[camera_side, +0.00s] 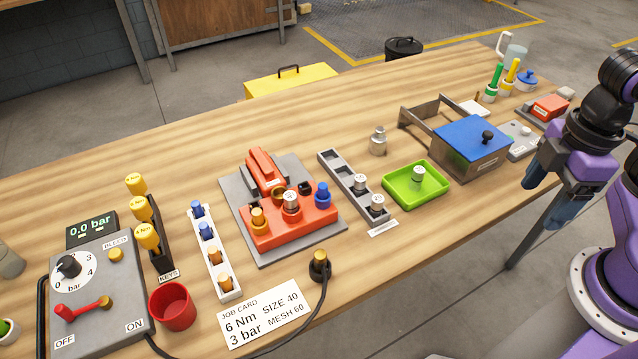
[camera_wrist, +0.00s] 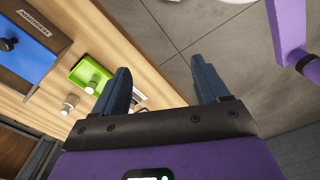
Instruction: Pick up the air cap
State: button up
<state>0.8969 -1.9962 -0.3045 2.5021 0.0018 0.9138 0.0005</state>
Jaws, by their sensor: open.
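Several small silver pieces could be the air cap; I cannot tell which one is. One silver piece (camera_side: 418,174) sits in the green tray (camera_side: 399,199), and it also shows in the wrist view (camera_wrist: 92,86). Two more silver pieces (camera_side: 360,182) stand in the grey slotted rack (camera_side: 337,172). Another silver piece (camera_side: 291,201) sits on the red block fixture (camera_side: 297,233). A metal bottle-shaped piece (camera_side: 378,141) stands alone on the table. My gripper (camera_side: 549,188) is open and empty off the table's right edge, away from all of them. Its spread fingers show in the wrist view (camera_wrist: 163,82).
A blue-lidded metal box (camera_side: 472,138) stands between the green tray and the far right clutter. A control box (camera_side: 95,290), yellow keys (camera_side: 146,237), a white rack (camera_side: 215,255), a red cup (camera_side: 172,306) and a cabled plug (camera_side: 319,265) fill the left.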

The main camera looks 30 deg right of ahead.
jog(key=m, duration=2.9)
send_over(379, 134)
jog(key=d, duration=0.1)
jog(key=f, duration=1.2)
jog(key=shift+w+f, duration=0.2)
jog(key=shift+w, duration=0.15)
jog(key=shift+a+f, duration=0.15)
jog(key=shift+f, duration=2.95)
jog(key=shift+c, duration=0.3)
